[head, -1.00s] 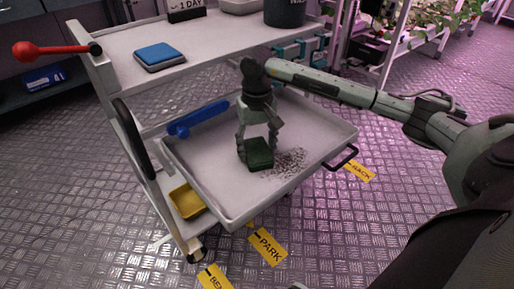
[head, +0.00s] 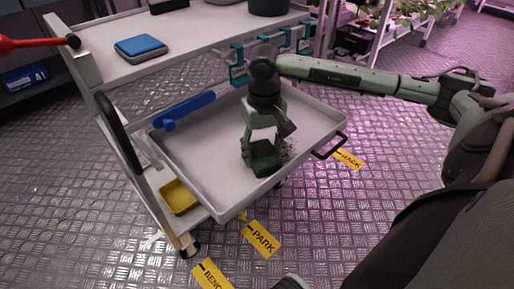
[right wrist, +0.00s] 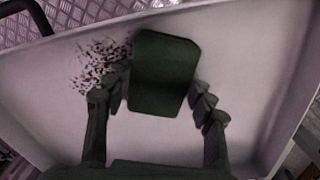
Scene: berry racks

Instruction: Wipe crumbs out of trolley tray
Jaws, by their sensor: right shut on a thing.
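The white trolley tray (head: 200,170) is pulled out of the trolley. A dark green block (head: 265,160), perhaps a sponge, is held low at the tray floor, near its front right. My right gripper (head: 264,148) is shut on it from above. In the right wrist view the green block (right wrist: 163,72) sits between the two fingers. Brown crumbs (right wrist: 103,66) lie on the tray floor beside the block, on its left in that view. In the head view a few crumbs (head: 287,151) show right of the block; the gripper hides others. My left gripper is not in view.
A long blue tool (head: 185,109) lies along the tray's back left edge. A blue-grey pad (head: 140,46) lies on the trolley's upper shelf. A yellow container (head: 178,196) sits below the tray. A black handle (head: 330,143) sticks out from the tray's right side.

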